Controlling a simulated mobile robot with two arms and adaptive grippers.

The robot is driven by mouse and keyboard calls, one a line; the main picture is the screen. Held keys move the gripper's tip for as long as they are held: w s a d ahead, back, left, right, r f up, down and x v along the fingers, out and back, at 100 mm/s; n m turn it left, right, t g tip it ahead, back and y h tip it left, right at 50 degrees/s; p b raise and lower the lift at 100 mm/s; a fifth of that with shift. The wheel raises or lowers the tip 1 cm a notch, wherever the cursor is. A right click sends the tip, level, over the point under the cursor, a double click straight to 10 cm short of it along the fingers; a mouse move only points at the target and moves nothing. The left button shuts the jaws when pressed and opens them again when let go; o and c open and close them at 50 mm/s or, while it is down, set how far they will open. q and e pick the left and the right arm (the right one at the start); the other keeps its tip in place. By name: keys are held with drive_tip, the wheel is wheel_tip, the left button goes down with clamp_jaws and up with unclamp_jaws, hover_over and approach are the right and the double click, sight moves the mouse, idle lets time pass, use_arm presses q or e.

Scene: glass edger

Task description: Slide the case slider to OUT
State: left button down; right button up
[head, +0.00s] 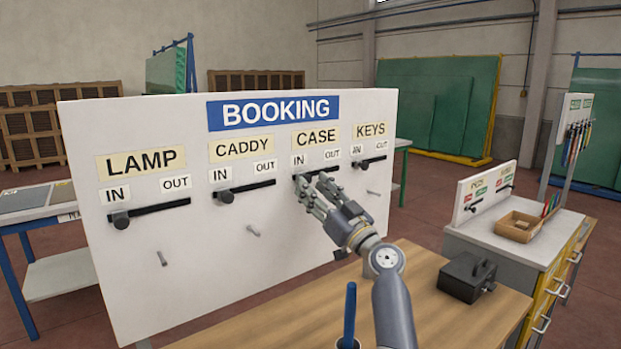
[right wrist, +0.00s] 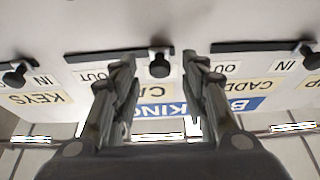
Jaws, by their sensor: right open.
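The white BOOKING board (head: 230,260) carries the CASE label (head: 316,139) above a dark slot (head: 334,168) with IN at its left end and OUT at its right. In the upside-down right wrist view, the black case knob (right wrist: 160,66) is at the IN end of its slot (right wrist: 105,57). My right gripper (head: 313,187) is open in front of the case slot and partly hides the knob in the head view. In the wrist view its fingertips (right wrist: 160,62) appear on either side of the knob; contact cannot be told. My left gripper is out of view.
The caddy knob (head: 225,196) and lamp knob (head: 121,220) are at IN to the left; the keys knob (head: 365,164) is to the right. Pegs stick out below the slots. A wooden bench (head: 420,320) below holds a black box (head: 467,277) and an upright blue rod (head: 349,312).

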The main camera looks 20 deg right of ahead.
drive_tip(key=shift+x, duration=0.8)
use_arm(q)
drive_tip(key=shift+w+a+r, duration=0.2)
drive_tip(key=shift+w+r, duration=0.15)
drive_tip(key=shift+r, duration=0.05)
use_arm(e)
drive_tip(key=shift+w+a+r, duration=0.1)
drive_tip(key=shift+w, duration=0.15)
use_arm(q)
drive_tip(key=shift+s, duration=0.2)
use_arm(e)
drive_tip(key=shift+c, duration=0.2)
